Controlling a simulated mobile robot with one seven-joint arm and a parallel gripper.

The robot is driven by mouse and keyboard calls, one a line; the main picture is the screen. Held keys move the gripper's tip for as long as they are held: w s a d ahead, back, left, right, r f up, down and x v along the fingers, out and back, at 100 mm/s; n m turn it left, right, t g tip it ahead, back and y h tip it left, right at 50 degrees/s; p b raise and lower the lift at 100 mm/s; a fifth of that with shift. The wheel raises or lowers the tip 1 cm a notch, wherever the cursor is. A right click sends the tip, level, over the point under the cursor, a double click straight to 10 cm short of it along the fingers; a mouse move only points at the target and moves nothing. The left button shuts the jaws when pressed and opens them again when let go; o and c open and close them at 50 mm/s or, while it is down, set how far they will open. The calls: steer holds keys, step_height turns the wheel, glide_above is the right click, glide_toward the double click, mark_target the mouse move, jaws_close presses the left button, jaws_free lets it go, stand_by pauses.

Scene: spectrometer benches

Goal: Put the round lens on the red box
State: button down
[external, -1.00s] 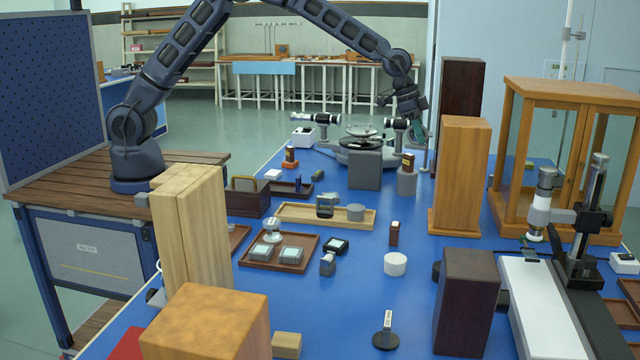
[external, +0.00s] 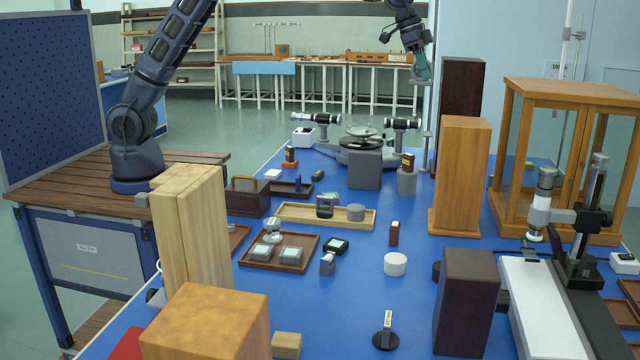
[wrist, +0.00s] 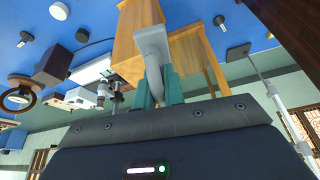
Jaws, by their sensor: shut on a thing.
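My gripper (external: 421,68) is raised high above the far right of the blue bench in the external view. In the wrist view its teal fingers (wrist: 158,90) are shut on a smooth grey, rounded piece (wrist: 152,45). I cannot tell for sure that this is the round lens; its lower part is hidden between the fingers. A red surface (external: 127,344) shows at the lower left of the external view, mostly hidden behind a wooden block. I cannot tell whether it is the red box.
A tall wooden block (external: 460,178), a dark tall block (external: 462,85) and a glass-sided cabinet (external: 560,92) stand on the right. Tall pale blocks (external: 190,230) stand front left. Low trays (external: 325,215) hold small parts mid-bench.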

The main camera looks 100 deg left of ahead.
steer(key=s+d+m, duration=0.1)
steer(key=s+d, duration=0.2)
steer(key=d, duration=1.2)
steer(key=s+d+m+h, duration=0.1)
steer(key=s+d, duration=0.3)
steer(key=d, duration=1.1)
steer(key=s+d+m, duration=0.1)
steer(key=s+d, duration=0.2)
steer(key=d, duration=1.1)
steer(key=m+g+h, duration=0.1)
steer(key=m, duration=0.3)
glide_above(151, 348)
steer(key=a, duration=0.2)
steer(key=f, duration=1)
steer(key=s+f, duration=0.1)
steer(key=f, duration=2)
steer(key=shift+s+d, duration=0.15)
steer(key=shift+d, duration=0.15)
steer(key=shift+f, duration=0.2)
steer(key=c, duration=1.5)
jaws_free()
